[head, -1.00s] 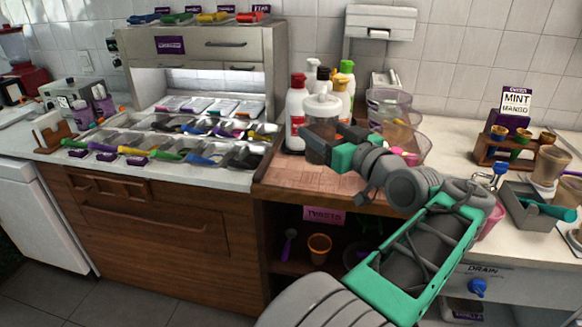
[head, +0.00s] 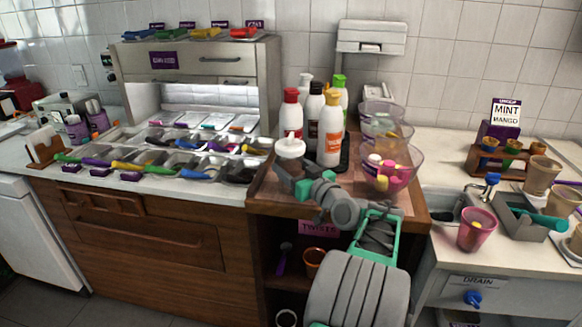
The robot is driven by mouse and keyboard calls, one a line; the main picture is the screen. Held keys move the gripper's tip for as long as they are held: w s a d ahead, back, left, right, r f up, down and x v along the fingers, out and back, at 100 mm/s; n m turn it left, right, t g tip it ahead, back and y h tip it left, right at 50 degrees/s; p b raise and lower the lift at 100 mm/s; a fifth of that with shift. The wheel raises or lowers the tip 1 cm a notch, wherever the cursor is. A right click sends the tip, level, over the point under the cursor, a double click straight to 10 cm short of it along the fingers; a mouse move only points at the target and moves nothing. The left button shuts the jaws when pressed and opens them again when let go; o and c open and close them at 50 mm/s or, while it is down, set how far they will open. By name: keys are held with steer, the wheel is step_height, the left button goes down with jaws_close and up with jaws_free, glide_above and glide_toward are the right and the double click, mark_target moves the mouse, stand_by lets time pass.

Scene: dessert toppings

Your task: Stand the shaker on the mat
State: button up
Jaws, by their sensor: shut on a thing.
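The shaker (head: 290,147) has a white domed lid with a small knob. It looks upright, and its body is mostly hidden by my gripper. I cannot tell whether the shaker's base touches the surface. A dark mat or tray (head: 343,163) shows in part under the bottles. I cannot tell if this is the task's mat; no other mat is clearly visible around my gripper and arm.
Several sauce bottles (head: 331,130) stand close behind and right of the shaker. Clear bowls (head: 392,165), the front one with pink and yellow pieces, stand further right. Topping trays (head: 185,150) lie to the left. A pink cup (head: 477,230) stands by the sink.

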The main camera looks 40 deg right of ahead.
steer(key=shift+f, duration=0.1)
steer(key=o, duration=1.7)
steer(key=shift+o, duration=0.2)
steer(key=shift+r, duration=0.3)
steer(key=s+a, duration=0.1)
steer(key=s, duration=1.1)
steer(key=shift+a+b, duration=0.3)
steer(key=shift+b, duration=0.1)
steer(key=shift+f, duration=0.1)
